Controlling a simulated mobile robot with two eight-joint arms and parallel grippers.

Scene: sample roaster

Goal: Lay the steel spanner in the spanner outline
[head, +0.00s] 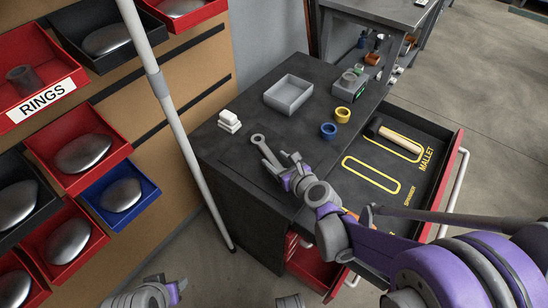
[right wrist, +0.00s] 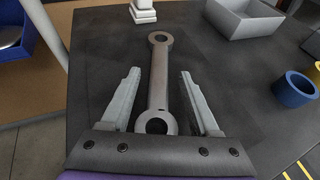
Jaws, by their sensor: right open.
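The grey steel spanner (head: 264,149) lies on the dark cabinet top, with a ring at each end. In the right wrist view the spanner (right wrist: 158,85) lies lengthwise between the two fingers of my right gripper (right wrist: 160,100), which is open with a gap on both sides. In the head view my right gripper (head: 283,163) is at the near end of the spanner and covers that end. The yellow spanner outline (head: 371,174) is empty in the open drawer to the right. My left gripper (head: 172,290) is at the bottom edge; its jaws are unclear.
A mallet (head: 396,137) lies in its outline in the drawer (head: 455,150). A grey tray (head: 288,94), blue ring (head: 328,130), yellow ring (head: 342,115) and white blocks (head: 229,121) stand on the cabinet top (head: 215,150). A pole (head: 185,150) stands left.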

